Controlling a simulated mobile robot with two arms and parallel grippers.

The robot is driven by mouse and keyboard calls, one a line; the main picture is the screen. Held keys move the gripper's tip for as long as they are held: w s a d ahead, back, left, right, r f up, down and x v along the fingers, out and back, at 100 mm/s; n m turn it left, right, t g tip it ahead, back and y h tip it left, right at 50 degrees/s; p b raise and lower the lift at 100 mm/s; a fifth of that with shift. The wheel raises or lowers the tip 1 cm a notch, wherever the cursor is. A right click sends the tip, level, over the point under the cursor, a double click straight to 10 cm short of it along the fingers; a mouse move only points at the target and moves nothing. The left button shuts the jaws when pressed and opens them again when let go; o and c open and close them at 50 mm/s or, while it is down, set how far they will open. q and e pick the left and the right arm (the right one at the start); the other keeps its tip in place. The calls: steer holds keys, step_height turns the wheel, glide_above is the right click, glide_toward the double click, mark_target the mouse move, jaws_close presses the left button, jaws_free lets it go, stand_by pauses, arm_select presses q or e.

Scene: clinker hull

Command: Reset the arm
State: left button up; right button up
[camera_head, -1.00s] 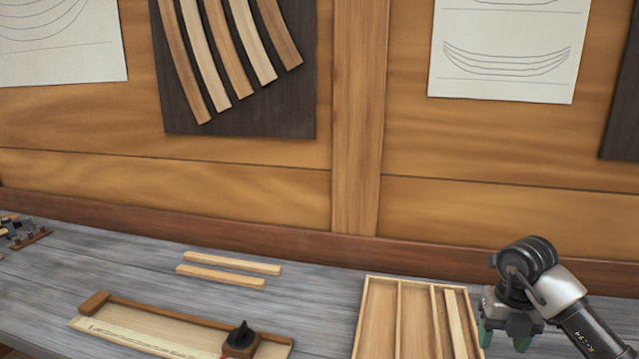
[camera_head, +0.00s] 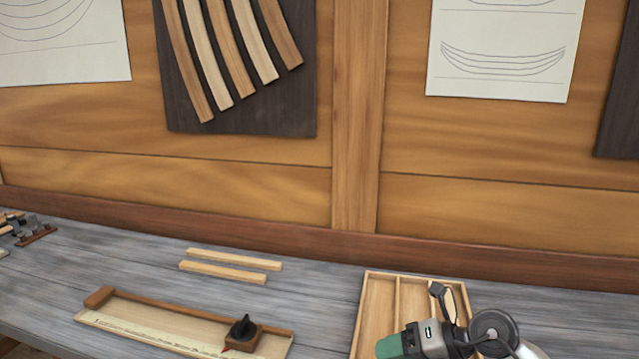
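My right arm comes in from the lower right. Its gripper (camera_head: 392,346) points left over the front of the wooden tray, at the bottom edge of the picture. One green fingertip part shows, and the frame cuts it off, so I cannot tell whether it is open or shut. I see nothing held in the visible part. My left gripper is not in view.
The divided wooden tray (camera_head: 366,312) is partly hidden by my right arm. Two pale strips (camera_head: 233,260) lie on the grey bench. A long board with a dark-knobbed block (camera_head: 243,335) lies front left. Small tools (camera_head: 30,230) sit far left.

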steer(key=s+a+r+m+t+y, duration=0.2)
steer(key=a+r+m+t+y, duration=0.1)
steer(key=r+m+t+y, duration=0.5)
steer(key=s+d+f+m+t+h, duration=0.25)
steer(key=d+f+m+h, duration=0.3)
steer(key=m+h, duration=0.5)
steer(key=s+d+f+m+t+h, duration=0.1)
steer(key=d+f+m+t+h, duration=0.4)
steer(key=m+h, duration=0.55)
steer(key=s+f+m+g+y, duration=0.1)
steer(key=s+f+m+g, duration=0.2)
steer(key=s+f+g, duration=0.6)
steer(key=s+f+m+g+y, duration=0.15)
steer(key=s+f+g, duration=0.35)
steer(key=s, duration=0.7)
step_height(320, 180, down, 24)
steer(key=g, duration=0.2)
steer(key=s+d+f+g, duration=0.1)
steer(key=s+d+f, duration=0.1)
steer(key=s+f, duration=1.4)
steer(key=shift+d+f+h, duration=0.35)
steer(key=shift+d+f, duration=0.05)
steer(key=shift+f, duration=0.2)
